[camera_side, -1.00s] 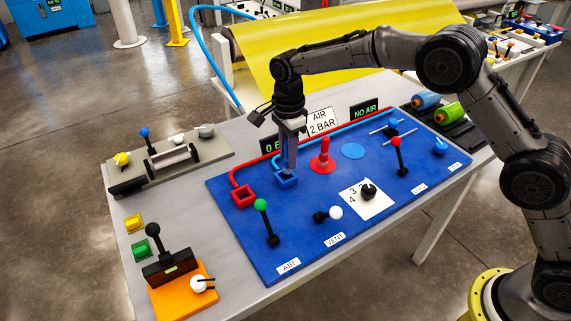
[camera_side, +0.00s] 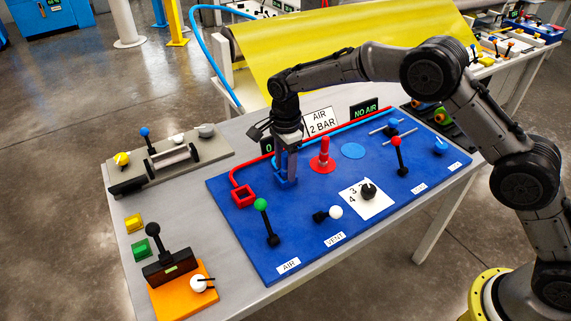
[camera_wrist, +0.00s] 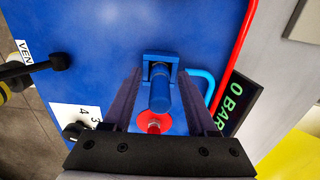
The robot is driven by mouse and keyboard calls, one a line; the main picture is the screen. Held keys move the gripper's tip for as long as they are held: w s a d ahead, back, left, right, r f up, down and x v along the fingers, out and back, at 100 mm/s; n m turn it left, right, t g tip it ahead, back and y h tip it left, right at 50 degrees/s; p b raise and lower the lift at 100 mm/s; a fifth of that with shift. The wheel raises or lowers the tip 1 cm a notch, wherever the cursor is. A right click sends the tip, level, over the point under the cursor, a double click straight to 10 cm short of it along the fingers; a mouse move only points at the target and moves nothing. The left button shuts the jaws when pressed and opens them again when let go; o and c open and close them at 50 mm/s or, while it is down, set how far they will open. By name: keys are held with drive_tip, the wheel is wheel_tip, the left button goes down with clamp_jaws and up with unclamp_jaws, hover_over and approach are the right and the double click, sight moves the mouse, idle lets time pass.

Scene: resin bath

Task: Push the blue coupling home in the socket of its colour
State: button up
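The blue coupling (camera_wrist: 159,92) is a short cylinder in the wrist view, its far end at the blue socket (camera_wrist: 160,60). In the side view the blue socket (camera_side: 281,182) is a square block on the blue board, largely covered by my gripper. My gripper (camera_side: 286,172) is low over it, pointing down. In the wrist view its two fingers stand on either side of the coupling, with narrow gaps showing, so it looks open. How deep the coupling sits cannot be told.
A red socket (camera_side: 243,195) is close on the left. A red coupling (camera_side: 323,155) stands on a red disc to the right, beside an empty blue disc (camera_side: 352,151). A green-knobbed lever (camera_side: 265,220) rises in front. Signs and hoses run behind.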

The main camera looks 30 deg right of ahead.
drive_tip(key=shift+r, duration=0.15)
wheel_tip(320, 180, up, 12)
drive_tip(key=shift+r, duration=0.1)
idle(0.6)
drive_tip(key=s+d+r+n+t, duration=0.2)
drive_tip(key=s+d+r+n, duration=0.35)
drive_tip(key=s, duration=0.35)
drive_tip(key=s+d+r+n+t, duration=0.1)
drive_tip(key=s+d+r+n, duration=0.3)
drive_tip(key=s+d+r, duration=0.4)
drive_tip(key=s+d+f+n+t, duration=0.1)
drive_tip(key=s+f+n, duration=0.2)
drive_tip(key=s, duration=0.7)
drive_tip(key=s+d+f+n+t, duration=0.1)
drive_tip(key=s+n, duration=0.4)
drive_tip(key=s, duration=0.5)
wheel_tip(320, 180, down, 3)
drive_tip(key=shift+d+r+t, duration=0.2)
drive_tip(key=shift+d+t, duration=0.1)
drive_tip(key=shift+d, duration=0.45)
drive_tip(key=shift+n, duration=0.25)
